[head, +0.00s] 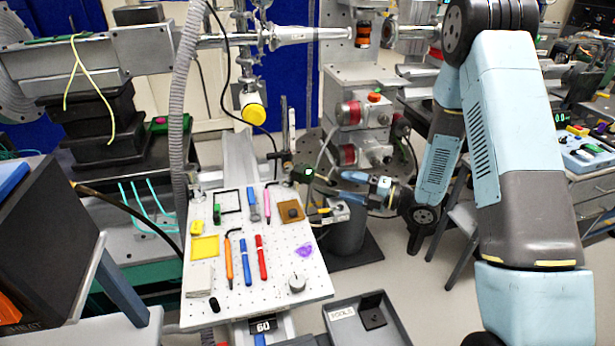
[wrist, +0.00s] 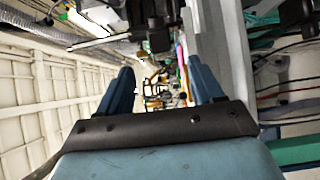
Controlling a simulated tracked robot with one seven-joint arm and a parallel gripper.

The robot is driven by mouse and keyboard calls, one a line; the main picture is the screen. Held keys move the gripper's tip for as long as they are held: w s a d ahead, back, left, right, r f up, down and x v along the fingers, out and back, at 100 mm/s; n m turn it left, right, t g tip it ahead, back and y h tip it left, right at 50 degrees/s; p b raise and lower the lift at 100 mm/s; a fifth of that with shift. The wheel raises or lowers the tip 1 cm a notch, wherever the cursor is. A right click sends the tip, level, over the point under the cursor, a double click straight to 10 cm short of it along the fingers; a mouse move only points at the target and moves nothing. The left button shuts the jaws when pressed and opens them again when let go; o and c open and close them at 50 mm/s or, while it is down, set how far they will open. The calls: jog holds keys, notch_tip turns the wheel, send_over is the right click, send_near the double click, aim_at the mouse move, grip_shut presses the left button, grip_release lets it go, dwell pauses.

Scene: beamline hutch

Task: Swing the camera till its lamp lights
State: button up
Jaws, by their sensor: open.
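A small black box (head: 303,175), which looks like the camera, stands by the right edge of the perforated board in the head view. A bright green spot shows on its right side; it looks like a lit lamp, but is too small to be sure. My gripper (head: 338,184) is just to the right of it, fingers pointing left. In the wrist view my gripper (wrist: 160,82) is open, with nothing between the fingers. A black block (wrist: 153,22) shows ahead of the fingers there, probably the same box. I cannot tell whether the fingers touch it.
The perforated board (head: 216,298) holds pens, tools and small blocks. A yellow-capped cylinder (head: 253,110) hangs above it beside a grey hose (head: 181,90). Red-ended motors (head: 350,113) stand behind my gripper. A grey tray (head: 350,325) lies at the front. Floor shows at right.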

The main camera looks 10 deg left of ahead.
aim_at(312, 178)
jog(key=x, duration=1.3)
jog(key=shift+a, duration=0.1)
jog(key=shift+f, duration=0.1)
grip_shut()
